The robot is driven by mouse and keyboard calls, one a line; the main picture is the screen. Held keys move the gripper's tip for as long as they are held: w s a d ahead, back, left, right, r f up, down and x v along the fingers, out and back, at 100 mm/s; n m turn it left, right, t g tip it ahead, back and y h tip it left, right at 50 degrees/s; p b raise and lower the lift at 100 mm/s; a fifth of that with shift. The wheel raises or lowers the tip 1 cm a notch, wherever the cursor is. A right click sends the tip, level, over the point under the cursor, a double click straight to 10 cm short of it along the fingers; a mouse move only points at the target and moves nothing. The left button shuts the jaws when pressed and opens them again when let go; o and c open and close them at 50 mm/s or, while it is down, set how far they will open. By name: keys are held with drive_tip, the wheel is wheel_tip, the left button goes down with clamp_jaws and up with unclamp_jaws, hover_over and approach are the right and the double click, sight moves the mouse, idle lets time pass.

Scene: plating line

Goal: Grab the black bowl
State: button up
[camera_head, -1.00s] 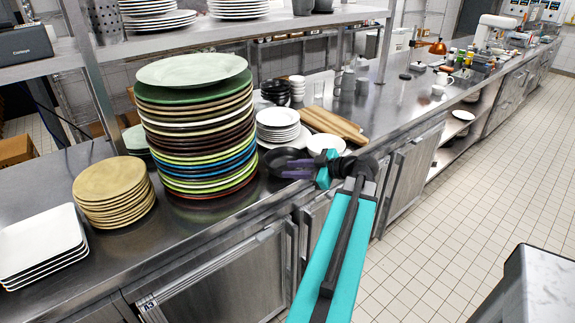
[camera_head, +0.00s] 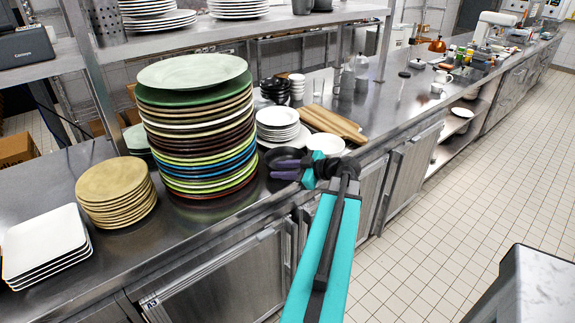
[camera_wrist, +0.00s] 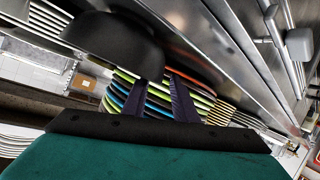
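The black bowl (camera_head: 281,154) sits near the front edge of the steel counter (camera_head: 45,180), just right of the tall plate stack. In the wrist view the bowl (camera_wrist: 112,42) is large and dark at the upper left. My gripper (camera_head: 286,169) is at the bowl's near side, low over the counter edge. In the wrist view its two dark fingers (camera_wrist: 158,82) are apart, with the bowl's edge close to their tips. Striped plates show through the gap. I cannot tell whether a finger touches the bowl. My gripper hides part of the bowl in the head view.
The tall stack of coloured plates (camera_head: 200,140) stands close left of the bowl. Small white plates (camera_head: 278,125), a white bowl (camera_head: 326,144) and wooden boards (camera_head: 333,124) lie behind and right. Several dark bowls (camera_head: 274,90) stand farther back.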

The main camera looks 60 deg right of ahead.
drive_tip(key=shift+c, duration=0.5)
clamp_jaws()
drive_tip(key=shift+r, duration=0.15)
drive_tip(key=shift+r+b, duration=0.85)
drive_tip(key=shift+r, duration=0.8)
drive_tip(key=s+a+r+b, duration=0.1)
drive_tip(key=s+a+b, duration=0.2)
drive_tip(key=s+b, duration=0.3)
drive_tip(key=s+a+b, duration=0.3)
drive_tip(key=s+b, duration=0.4)
drive_tip(key=s, duration=0.1)
drive_tip(key=shift+s+r, duration=0.3)
drive_tip(key=shift+r, duration=0.05)
